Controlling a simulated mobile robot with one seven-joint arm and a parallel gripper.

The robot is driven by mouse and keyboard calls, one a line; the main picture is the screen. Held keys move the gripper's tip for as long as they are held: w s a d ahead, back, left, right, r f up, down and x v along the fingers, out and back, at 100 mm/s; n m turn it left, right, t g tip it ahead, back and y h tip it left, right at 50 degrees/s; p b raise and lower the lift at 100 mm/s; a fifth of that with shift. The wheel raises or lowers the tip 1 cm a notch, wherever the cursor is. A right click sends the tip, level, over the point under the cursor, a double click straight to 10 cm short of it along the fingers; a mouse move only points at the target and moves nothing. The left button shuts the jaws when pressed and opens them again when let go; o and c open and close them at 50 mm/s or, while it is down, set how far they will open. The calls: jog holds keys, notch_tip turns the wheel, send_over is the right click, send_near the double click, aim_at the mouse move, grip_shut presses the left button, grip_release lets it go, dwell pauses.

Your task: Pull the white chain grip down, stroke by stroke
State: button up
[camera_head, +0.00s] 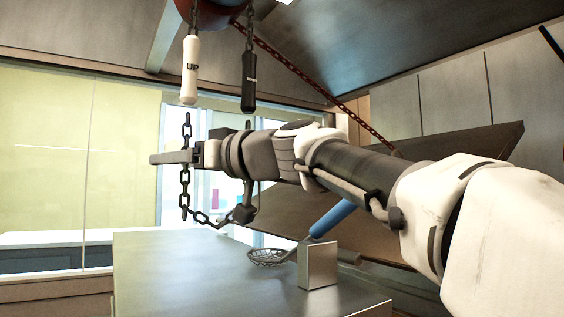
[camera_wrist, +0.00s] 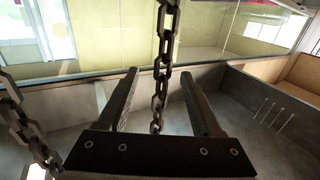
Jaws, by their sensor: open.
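The white chain grip (camera_head: 191,70), marked "UP", hangs upright from a chain at the upper left of the head view. My gripper (camera_head: 158,158) is below it, apart from it, and points left. The gripper also shows in the wrist view (camera_wrist: 160,74), with its two fingers apart. A dark chain (camera_wrist: 163,50) runs between the fingers with gaps on both sides. In the head view this hanging chain (camera_head: 185,185) passes the gripper and loops to the right below it. The white grip cannot be made out in the wrist view.
A black grip (camera_head: 249,82) hangs to the right of the white one. A rusty chain (camera_head: 310,83) slants down to a tilted panel. The table's left part is clear.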

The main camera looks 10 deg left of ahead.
jog(key=b+v, duration=0.2)
jog(key=v, duration=1.4)
jog(key=shift+d, duration=0.1)
